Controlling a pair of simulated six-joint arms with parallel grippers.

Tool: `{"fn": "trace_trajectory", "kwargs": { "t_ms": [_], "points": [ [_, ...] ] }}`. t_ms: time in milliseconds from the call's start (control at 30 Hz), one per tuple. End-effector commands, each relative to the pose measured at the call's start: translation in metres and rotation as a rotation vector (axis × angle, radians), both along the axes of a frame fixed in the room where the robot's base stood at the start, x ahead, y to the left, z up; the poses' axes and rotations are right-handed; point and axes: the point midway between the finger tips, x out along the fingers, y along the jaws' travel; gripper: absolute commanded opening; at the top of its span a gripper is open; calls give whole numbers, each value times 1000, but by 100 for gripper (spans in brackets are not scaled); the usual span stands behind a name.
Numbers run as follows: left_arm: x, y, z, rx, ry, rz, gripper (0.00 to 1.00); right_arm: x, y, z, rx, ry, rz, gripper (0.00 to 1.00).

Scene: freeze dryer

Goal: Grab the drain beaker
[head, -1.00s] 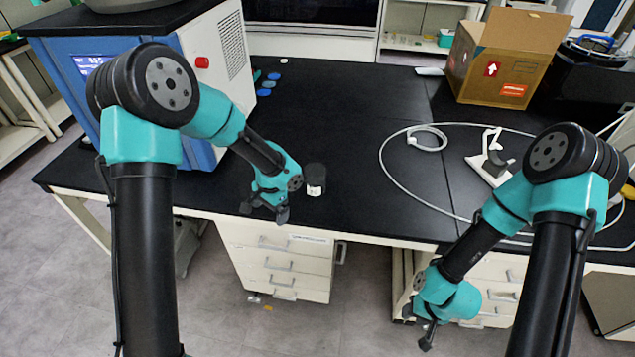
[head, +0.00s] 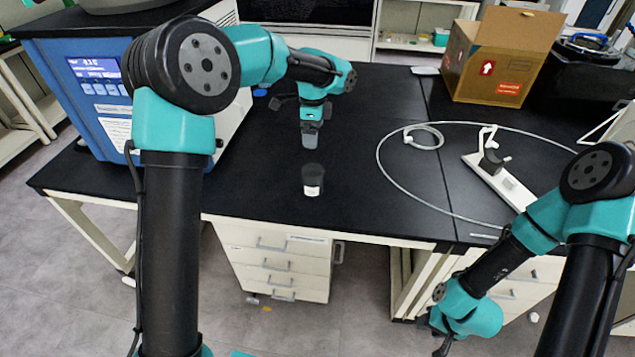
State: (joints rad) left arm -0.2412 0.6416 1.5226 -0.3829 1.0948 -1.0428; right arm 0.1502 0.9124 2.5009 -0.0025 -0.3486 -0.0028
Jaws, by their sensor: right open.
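The drain beaker (head: 313,180) is a small dark cup with a white patch low on its front. It stands upright on the black bench near the front edge. My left gripper (head: 310,138) points down just behind the beaker in the picture, apparently apart from it. Its fingers overlap from this side, so their opening is unclear. My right gripper (head: 439,337) is open and low at the lower right, in front of the bench edge and far from the beaker.
A blue and white freeze dryer (head: 100,95) stands at the left of the bench. A white hose (head: 385,170) loops on the right, around a white stand (head: 500,180). A cardboard box (head: 490,65) stands at the back right. The bench around the beaker is clear.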

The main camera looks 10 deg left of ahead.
Motion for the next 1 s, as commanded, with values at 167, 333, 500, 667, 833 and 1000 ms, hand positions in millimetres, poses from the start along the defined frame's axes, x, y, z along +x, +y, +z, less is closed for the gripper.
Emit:
{"fn": "trace_trajectory", "kwargs": {
  "t_ms": [167, 333, 500, 667, 833, 1000],
  "points": [
    [0, 0, -1, 1, 1, 1, 100, 0, 0, 0, 0, 0, 0, 43],
    [-1, 0, -7, 2, 3, 2, 100, 0, 0, 0, 0, 0, 0, 43],
    [-1, 0, -30, 2, 4, 2, 100, 0, 0, 0, 0, 0, 0, 43],
    [-1, 1, -57, 3, 5, 2, 100, 0, 0, 0, 0, 0, 0, 43],
    [-1, 0, -86, 3, 4, 3, 100, 0, 0, 0, 0, 0, 0, 43],
    [0, 1, -112, 1, 2, 3, 100, 0, 0, 0, 0, 0, 0, 43]
  ]
}}
